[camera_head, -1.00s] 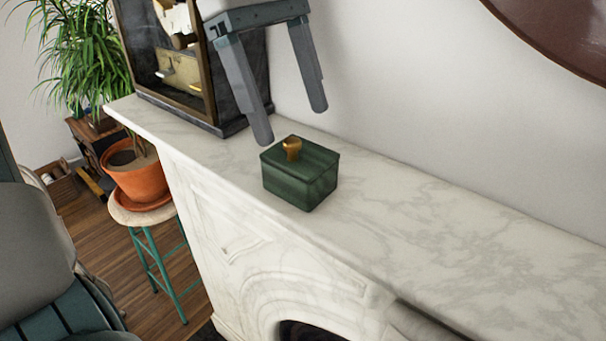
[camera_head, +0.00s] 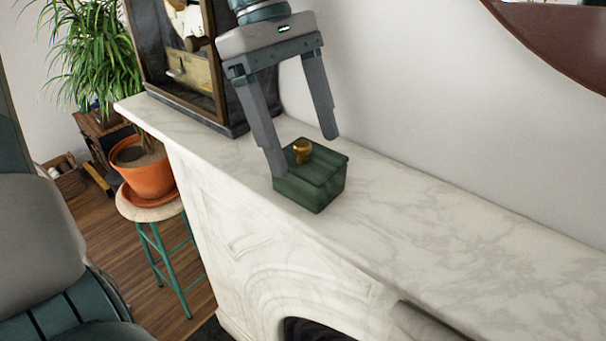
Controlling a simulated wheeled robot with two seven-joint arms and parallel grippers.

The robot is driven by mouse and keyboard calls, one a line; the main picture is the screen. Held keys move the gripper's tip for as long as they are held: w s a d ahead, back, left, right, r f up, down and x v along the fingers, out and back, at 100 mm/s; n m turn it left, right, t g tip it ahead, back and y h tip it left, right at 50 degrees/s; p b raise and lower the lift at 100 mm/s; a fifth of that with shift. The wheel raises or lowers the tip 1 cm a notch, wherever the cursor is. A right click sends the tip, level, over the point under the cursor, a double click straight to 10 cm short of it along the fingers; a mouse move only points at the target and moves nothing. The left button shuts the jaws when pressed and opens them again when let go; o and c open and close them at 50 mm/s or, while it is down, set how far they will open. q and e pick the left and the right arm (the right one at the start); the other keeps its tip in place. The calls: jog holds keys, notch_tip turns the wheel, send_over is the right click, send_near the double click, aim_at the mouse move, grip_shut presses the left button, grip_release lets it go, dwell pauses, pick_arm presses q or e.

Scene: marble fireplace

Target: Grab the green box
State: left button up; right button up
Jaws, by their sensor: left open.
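The green box (camera_head: 318,190) stands upright on the white marble mantel, with a lid and a small brass knob (camera_head: 302,150) on top. My left gripper (camera_head: 306,155) is open and points down at the box from above. One finger overlaps the left edge of the box in the view, and the other finger is behind its far side. Nothing is held between the fingers. I cannot tell whether either finger touches the box. My right gripper is not in view.
The mantel (camera_head: 440,225) is clear to the right of the box. A dark framed case (camera_head: 185,65) stands on it behind and left of the gripper. A wall runs along the back. A potted plant (camera_head: 145,178) on a stool is at left.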

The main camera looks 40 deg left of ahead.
aim_at(308, 157)
pick_arm(q)
jog(key=x, duration=0.1)
jog(key=p+x, duration=0.1)
jog(key=x, duration=0.1)
jog(key=shift+s, duration=0.25)
jog(key=shift+w+d+f, duration=0.1)
jog(key=shift+f, duration=0.25)
jog(key=c, duration=1.4)
